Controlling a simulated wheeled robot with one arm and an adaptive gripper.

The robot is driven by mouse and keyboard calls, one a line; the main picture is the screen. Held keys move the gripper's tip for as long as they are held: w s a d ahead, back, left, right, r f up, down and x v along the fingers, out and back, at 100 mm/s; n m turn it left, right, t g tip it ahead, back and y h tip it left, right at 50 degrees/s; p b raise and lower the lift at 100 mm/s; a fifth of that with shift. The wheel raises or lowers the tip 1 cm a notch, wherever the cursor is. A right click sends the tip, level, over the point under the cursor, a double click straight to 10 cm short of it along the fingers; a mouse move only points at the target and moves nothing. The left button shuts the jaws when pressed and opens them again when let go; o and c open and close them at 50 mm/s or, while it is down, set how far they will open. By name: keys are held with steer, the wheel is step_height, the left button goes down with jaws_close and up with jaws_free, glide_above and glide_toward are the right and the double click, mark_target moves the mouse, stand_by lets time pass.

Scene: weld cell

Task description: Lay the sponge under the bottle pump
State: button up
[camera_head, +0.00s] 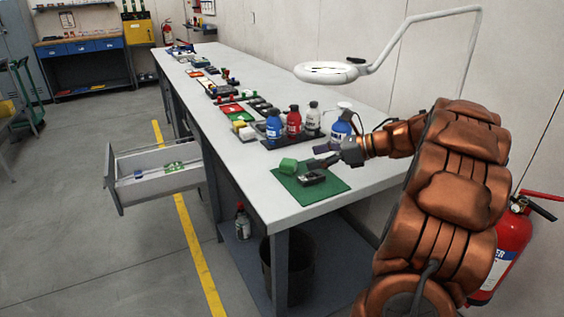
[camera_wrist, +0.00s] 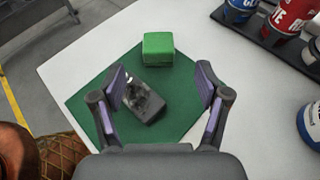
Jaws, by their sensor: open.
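A green block (camera_head: 289,165), which looks like the sponge, lies at the edge of a green mat (camera_head: 305,197) on the bench; it also shows in the wrist view (camera_wrist: 158,48). A blue bottle (camera_head: 340,128) with a white pump head stands behind the mat, partly hidden by my arm. A blue and white bottle, probably the same one, is cut off at the right edge of the wrist view (camera_wrist: 311,124). My gripper (camera_wrist: 161,76) is open and empty above the mat. A dark block (camera_wrist: 143,95) lies below, between its fingers, with the green block beyond the fingertips.
A dark tray (camera_head: 283,142) holds blue, red and white bottles beside the mat. Small parts and coloured trays line the bench (camera_head: 222,51) farther back. An open drawer (camera_head: 160,178) juts out at left. A red extinguisher (camera_head: 508,245) stands at right. The bench's near-left strip is clear.

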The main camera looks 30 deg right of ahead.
mark_target(291, 162)
steer(key=x, duration=0.6)
steer(key=shift+s+a+r+p, duration=0.1)
steer(key=shift+a+p, duration=0.05)
steer(key=shift+p, duration=0.2)
steer(key=shift+w+a+f, duration=0.35)
steer(key=shift+w, duration=0.1)
steer(key=c, duration=1)
steer(key=shift+r, duration=0.1)
